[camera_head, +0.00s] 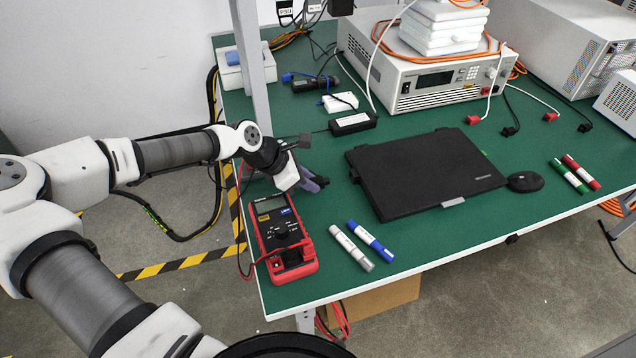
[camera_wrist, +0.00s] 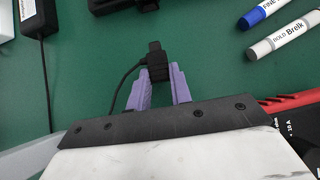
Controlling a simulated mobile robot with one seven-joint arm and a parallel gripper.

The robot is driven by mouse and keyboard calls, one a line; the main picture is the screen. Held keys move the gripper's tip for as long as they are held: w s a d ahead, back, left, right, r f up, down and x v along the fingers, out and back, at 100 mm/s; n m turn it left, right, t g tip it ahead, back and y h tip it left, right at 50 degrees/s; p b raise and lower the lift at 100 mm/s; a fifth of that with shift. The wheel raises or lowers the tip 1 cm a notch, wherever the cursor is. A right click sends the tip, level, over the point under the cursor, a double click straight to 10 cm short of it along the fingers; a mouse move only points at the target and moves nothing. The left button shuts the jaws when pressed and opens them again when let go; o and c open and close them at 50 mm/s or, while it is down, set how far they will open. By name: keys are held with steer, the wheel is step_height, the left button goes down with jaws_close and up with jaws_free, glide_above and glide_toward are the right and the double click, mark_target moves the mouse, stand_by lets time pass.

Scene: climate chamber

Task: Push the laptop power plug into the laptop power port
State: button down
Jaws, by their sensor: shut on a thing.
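A closed black laptop (camera_head: 425,172) lies on the green table; only a dark corner of it shows at the top of the wrist view (camera_wrist: 110,4). Its power port cannot be made out in either view. My gripper (camera_wrist: 160,82) has purple fingers, shut on the black laptop power plug (camera_wrist: 157,64), whose tip points up in the picture, away from the wrist. A thin black cable runs from the plug to the left. In the head view my gripper (camera_head: 314,184) is left of the laptop, over the table, with a gap between them. The plug is hidden there.
A red multimeter (camera_head: 283,237) stands close to my gripper at the table's left edge. A silver marker (camera_head: 351,249) and a blue marker (camera_head: 371,241) lie in front of the laptop. A black power brick (camera_head: 353,123) lies behind. A mouse (camera_head: 524,182) is to the right.

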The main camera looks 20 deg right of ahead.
mark_target(323, 178)
steer(key=shift+r+p, duration=0.9)
steer(key=shift+r, duration=1)
steer(key=shift+f, duration=0.1)
steer(key=shift+a+b, duration=0.25)
steer(key=shift+b, duration=0.05)
steer(key=shift+a, duration=0.7)
step_height(323, 178, down, 5)
steer(key=b, duration=0.4)
steer(key=shift+d+f+b, duration=0.1)
steer(key=shift+b, duration=0.3)
steer(key=d, duration=0.1)
steer(key=d+b, duration=0.1)
steer(key=d, duration=0.2)
steer(key=shift+d+r, duration=0.2)
steer(key=shift+r, duration=0.05)
steer(key=shift+d+r+b, duration=0.2)
steer(key=shift+d+b, duration=0.15)
steer(key=shift+d, duration=0.25)
